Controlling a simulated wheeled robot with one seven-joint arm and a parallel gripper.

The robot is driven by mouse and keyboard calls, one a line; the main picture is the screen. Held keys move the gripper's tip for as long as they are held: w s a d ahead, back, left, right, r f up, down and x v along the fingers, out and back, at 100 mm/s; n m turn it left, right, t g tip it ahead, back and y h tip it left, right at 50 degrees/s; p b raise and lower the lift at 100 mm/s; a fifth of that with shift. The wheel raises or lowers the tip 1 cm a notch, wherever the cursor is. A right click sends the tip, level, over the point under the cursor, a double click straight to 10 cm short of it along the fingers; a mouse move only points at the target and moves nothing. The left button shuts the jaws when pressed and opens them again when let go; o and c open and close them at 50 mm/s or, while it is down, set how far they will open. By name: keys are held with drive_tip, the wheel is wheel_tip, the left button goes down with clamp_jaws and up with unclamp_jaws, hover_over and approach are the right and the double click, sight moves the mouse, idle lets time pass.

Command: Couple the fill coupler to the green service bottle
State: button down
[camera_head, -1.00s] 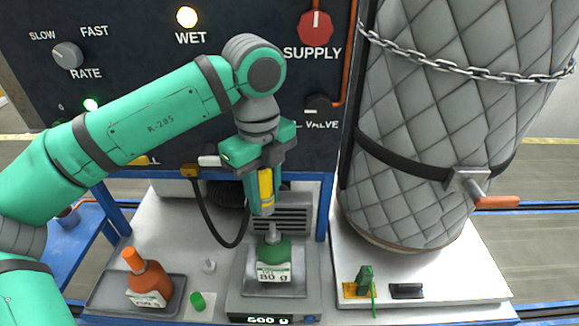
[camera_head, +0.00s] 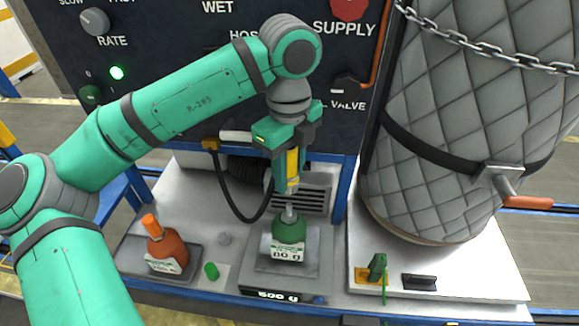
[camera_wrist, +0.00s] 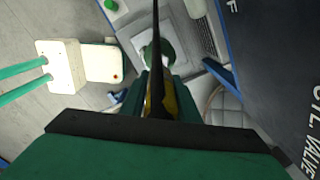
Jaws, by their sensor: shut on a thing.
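The green service bottle (camera_head: 290,229) stands upright on the scale's plate (camera_head: 268,262), with a pale nozzle on top and a white label. My gripper (camera_head: 288,178) is directly above it, pointing down, shut on the yellow fill coupler (camera_head: 293,165). In the wrist view the green bottle (camera_wrist: 160,50) shows beyond the yellow coupler (camera_wrist: 171,100), partly hidden by a dark bar down the middle.
An orange bottle (camera_head: 165,246) stands on a tray at the left, beside a small green cap (camera_head: 211,271). A black hose (camera_head: 227,197) loops left of my gripper. A chained, quilted cylinder (camera_head: 440,130) stands at the right. A green clip-like piece (camera_head: 377,267) stands before it.

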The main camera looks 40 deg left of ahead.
hover_over(289, 204)
drive_tip(key=shift+f, duration=2.05)
drive_tip(key=shift+f, duration=2.65)
idle(0.4)
drive_tip(key=c, duration=1.3)
unclamp_jaws()
wheel_tip(289, 204, up, 11)
drive_tip(key=shift+f, duration=0.1)
